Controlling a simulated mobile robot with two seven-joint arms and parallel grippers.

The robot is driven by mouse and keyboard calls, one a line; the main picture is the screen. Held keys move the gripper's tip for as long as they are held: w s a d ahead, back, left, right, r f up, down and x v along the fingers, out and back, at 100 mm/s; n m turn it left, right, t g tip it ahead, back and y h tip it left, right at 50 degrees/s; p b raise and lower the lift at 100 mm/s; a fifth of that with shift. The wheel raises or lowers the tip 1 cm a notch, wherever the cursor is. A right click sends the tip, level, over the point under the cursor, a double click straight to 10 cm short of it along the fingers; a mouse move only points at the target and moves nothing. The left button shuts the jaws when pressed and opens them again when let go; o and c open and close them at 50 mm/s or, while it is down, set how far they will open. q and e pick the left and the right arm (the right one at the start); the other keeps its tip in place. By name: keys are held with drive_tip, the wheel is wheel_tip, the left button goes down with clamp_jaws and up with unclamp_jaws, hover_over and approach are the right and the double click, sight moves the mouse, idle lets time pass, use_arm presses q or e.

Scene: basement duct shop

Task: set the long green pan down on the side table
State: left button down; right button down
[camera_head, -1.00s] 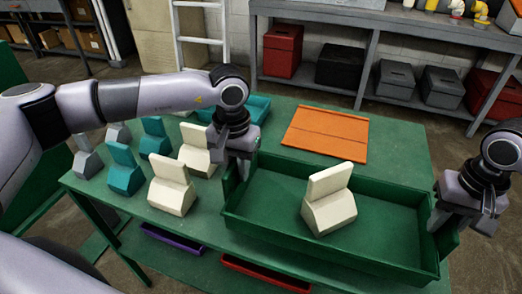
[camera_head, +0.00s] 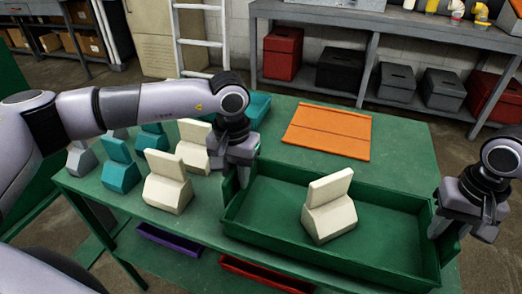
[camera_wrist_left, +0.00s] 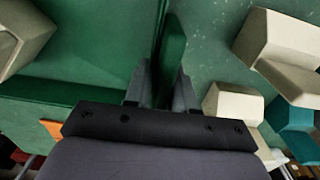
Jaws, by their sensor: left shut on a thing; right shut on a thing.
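The long green pan (camera_head: 375,258) is a shallow tray with one cream angled block (camera_head: 329,207) inside it. My left gripper (camera_head: 236,178) is shut on the pan's left end wall, which also shows between its fingers in the left wrist view (camera_wrist_left: 171,60). My right gripper (camera_head: 451,222) is shut on the pan's right end. The pan is over the green table (camera_head: 295,118); from this angle I cannot tell whether its underside touches the tabletop. Which table counts as the side table is not clear from the views.
Cream blocks (camera_head: 167,184), teal blocks (camera_head: 120,170) and grey blocks (camera_head: 80,160) stand on the table left of the pan. An orange panel (camera_head: 328,133) lies behind it. A teal tray (camera_head: 257,106) is partly hidden by my left arm. Purple (camera_head: 168,240) and red (camera_head: 265,270) trays sit below.

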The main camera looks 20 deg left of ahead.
use_arm(q)
drive_tip(key=shift+w+a+f+b, duration=0.1)
drive_tip(key=shift+a+f+b, duration=0.2)
drive_tip(key=shift+a+f, duration=0.15)
use_arm(e)
drive_tip(key=shift+d+f, duration=0.4)
drive_tip(key=shift+f, duration=0.1)
use_arm(q)
drive_tip(key=c, duration=1.2)
unclamp_jaws()
drive_tip(key=shift+f, duration=0.1)
drive_tip(key=shift+c, duration=0.2)
use_arm(e)
drive_tip(key=c, duration=1.2)
unclamp_jaws()
drive_tip(key=shift+f, duration=0.1)
drive_tip(key=shift+c, duration=0.2)
use_arm(q)
drive_tip(key=o, duration=0.3)
use_arm(e)
drive_tip(key=o, duration=0.3)
use_arm(q)
drive_tip(key=shift+d, duration=0.2)
use_arm(e)
drive_tip(key=shift+a, duration=0.15)
